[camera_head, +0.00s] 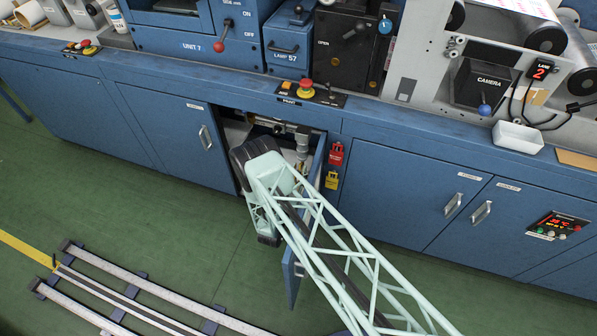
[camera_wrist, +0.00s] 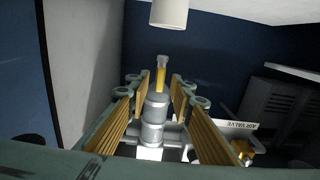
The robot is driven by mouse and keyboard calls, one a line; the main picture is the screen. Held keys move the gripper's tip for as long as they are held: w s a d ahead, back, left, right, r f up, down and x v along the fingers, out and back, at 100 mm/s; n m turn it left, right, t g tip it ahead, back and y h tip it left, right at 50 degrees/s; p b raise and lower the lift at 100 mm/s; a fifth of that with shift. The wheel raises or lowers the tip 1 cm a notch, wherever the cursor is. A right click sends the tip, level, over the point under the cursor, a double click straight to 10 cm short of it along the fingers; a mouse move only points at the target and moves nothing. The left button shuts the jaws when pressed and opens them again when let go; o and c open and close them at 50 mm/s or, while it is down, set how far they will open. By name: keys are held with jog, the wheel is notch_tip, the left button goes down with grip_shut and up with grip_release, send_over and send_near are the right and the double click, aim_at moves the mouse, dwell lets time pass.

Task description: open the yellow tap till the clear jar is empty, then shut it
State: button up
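My gripper (camera_wrist: 157,85) is open inside the cupboard, its two ridged yellow pads apart. Between the fingers, farther in, I see a grey stepped cylindrical fitting (camera_wrist: 153,115) with a narrow yellow piece (camera_wrist: 161,78) at its far end. This piece may be the yellow tap; I cannot tell whether it is open or shut. No pad clearly touches it. I cannot pick out the clear jar or any liquid level. In the head view, grey pipework (camera_head: 303,145) shows in the cupboard, and my wrist hides the fingers.
The cupboard door (camera_head: 293,265) stands open beside my arm. A white cylinder (camera_wrist: 170,12) hangs above the fitting. An "AIR VALVE" label (camera_wrist: 238,125) and another yellow part (camera_wrist: 243,151) are at right. Red (camera_head: 336,154) and yellow tags (camera_head: 332,180) hang beside the opening.

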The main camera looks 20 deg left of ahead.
jog(key=shift+w, duration=0.1)
grip_shut()
